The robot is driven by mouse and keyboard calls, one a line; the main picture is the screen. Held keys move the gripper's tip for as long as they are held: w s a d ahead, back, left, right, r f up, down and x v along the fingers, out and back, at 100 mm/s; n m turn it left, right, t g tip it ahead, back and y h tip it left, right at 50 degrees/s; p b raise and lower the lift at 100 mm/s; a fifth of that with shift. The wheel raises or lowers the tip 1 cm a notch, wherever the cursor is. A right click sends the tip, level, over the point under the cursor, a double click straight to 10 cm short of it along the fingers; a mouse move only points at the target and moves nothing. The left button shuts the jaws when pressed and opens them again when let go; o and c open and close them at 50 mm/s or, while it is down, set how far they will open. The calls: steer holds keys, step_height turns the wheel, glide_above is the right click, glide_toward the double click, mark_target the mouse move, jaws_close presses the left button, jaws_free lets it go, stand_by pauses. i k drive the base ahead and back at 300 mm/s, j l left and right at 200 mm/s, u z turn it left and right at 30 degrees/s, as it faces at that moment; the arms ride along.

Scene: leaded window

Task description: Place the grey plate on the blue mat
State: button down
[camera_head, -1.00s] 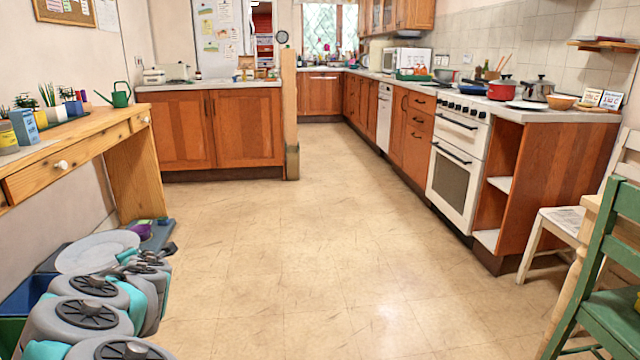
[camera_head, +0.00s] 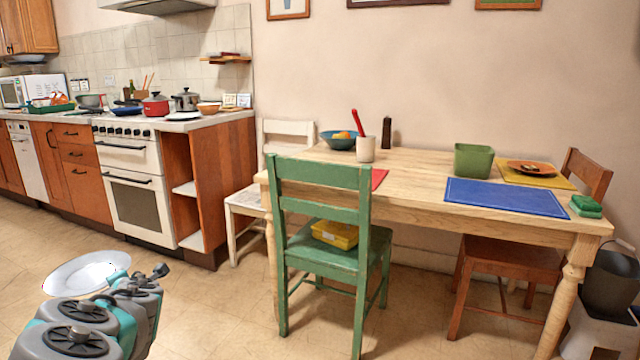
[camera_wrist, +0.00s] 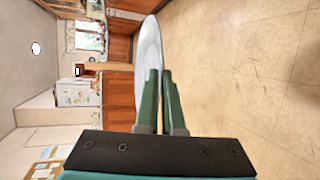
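The grey plate (camera_head: 88,274) is held out in front of my folded arm at the lower left of the head view. The wrist view shows the same plate (camera_wrist: 149,60) edge-on between the green fingers of my gripper (camera_wrist: 158,75), which is shut on its rim. In the head view my gripper (camera_head: 146,276) is partly hidden by my arm. The blue mat (camera_head: 506,197) lies flat and bare on the front right part of the wooden table, well to the right of the plate.
A green chair (camera_head: 322,235) with a yellow box stands before the table (camera_head: 420,165). Floor on the left is clear.

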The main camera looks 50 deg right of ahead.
mark_target(501, 194)
steer(key=k+z, duration=0.1)
steer(key=z, duration=0.35)
steer(key=k+z, duration=0.1)
steer(key=z, duration=0.4)
steer(key=k+z, duration=0.1)
steer(key=z, duration=0.35)
steer(key=k+z, duration=0.1)
steer(key=z, duration=0.4)
